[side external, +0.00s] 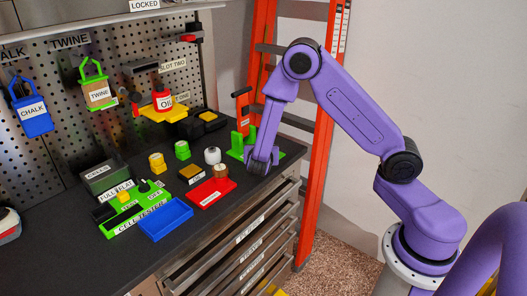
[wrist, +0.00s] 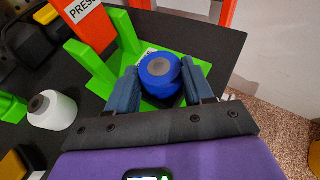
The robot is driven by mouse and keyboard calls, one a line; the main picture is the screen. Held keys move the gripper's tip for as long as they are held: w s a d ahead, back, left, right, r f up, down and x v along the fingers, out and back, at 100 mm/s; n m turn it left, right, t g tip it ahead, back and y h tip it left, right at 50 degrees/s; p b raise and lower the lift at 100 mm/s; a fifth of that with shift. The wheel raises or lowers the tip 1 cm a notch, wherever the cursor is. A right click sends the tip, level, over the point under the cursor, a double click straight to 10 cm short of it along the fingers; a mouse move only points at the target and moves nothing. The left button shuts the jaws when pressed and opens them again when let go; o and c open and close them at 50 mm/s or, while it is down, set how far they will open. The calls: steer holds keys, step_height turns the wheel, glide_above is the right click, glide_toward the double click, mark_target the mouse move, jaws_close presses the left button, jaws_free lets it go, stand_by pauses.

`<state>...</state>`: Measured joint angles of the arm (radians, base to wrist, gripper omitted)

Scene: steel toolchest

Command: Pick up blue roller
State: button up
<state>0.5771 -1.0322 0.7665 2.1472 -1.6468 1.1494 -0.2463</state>
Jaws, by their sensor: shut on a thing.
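In the wrist view the blue roller (wrist: 158,72), a short cylinder with a grey centre, sits between the two dark blue fingers of my gripper (wrist: 162,82). The fingers are shut on its sides. The roller is over the green base of the press (wrist: 180,50); I cannot tell whether it touches the base. In the side view my gripper (side external: 262,160) points down at the green press (side external: 270,150), near the right edge of the worktop. The roller is hidden there by the fingers.
The press's red handle (side external: 243,105) stands just left of my gripper. A white roller (side external: 212,155), green roller (side external: 182,150) and yellow roller (side external: 157,162) stand further left. A red tray (side external: 211,191) and blue tray (side external: 166,218) lie in front. An orange ladder (side external: 312,160) stands behind.

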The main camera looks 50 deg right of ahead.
steer(key=shift+r, duration=0.15)
steer(key=shift+r, duration=0.55)
step_height(320, 180, up, 2)
steer(key=s+a+r, duration=0.2)
steer(key=s+r, duration=0.7)
steer(key=s, duration=0.4)
steer(key=shift+s+a+r, duration=0.2)
steer(key=shift+s+r, duration=0.1)
steer(key=shift+s, duration=0.1)
